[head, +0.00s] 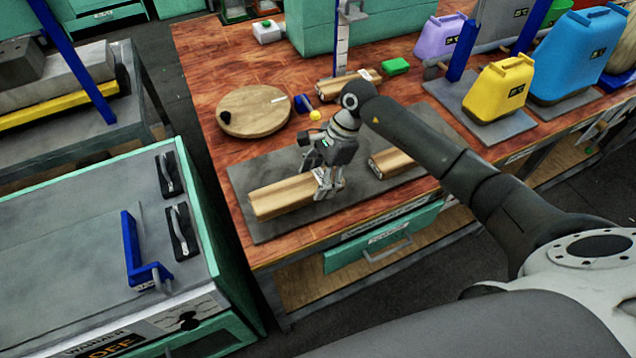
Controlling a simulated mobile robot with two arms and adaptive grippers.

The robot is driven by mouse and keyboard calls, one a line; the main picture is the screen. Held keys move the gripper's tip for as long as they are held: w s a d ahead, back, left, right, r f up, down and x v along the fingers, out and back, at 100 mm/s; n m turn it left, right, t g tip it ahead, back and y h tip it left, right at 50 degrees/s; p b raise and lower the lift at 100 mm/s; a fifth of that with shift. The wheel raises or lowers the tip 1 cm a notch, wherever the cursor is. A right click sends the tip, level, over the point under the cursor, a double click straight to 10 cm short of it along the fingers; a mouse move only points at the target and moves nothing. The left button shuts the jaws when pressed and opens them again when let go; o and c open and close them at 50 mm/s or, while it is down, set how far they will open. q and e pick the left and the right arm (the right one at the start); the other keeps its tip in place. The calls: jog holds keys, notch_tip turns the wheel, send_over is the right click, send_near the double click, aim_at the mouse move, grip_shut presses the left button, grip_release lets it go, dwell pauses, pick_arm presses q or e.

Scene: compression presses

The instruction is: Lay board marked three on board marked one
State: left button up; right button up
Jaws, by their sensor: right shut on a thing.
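One wooden board (283,197) lies at the left end of the dark grey mat (248,228) on the workbench. My right gripper (328,188) points down over this board's right end and is shut on it. A second wooden board (390,163) lies on the same mat to the right, partly behind my right arm. A third wooden board (345,86) with a pale label lies farther back on the bench. I cannot read the number on any board. I cannot tell if the held board touches the mat. My left gripper is not in view.
A round wooden disc (254,112) and a small blue tool with a yellow tip (308,108) lie behind the mat. Yellow (497,88) and blue (575,60) canisters stand at the right. A green cabinet (80,235) stands left.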

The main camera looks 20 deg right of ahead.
notch_tip(320, 180, down, 3)
jog(key=shift+w+r+p, duration=0.1)
jog(key=shift+w+p, duration=0.05)
jog(key=shift+p, duration=0.7)
jog(key=shift+f, duration=0.25)
jog(key=shift+f+b, duration=0.2)
jog(key=shift+b, duration=0.15)
jog(key=o, duration=1.2)
jog(key=shift+r, duration=0.1)
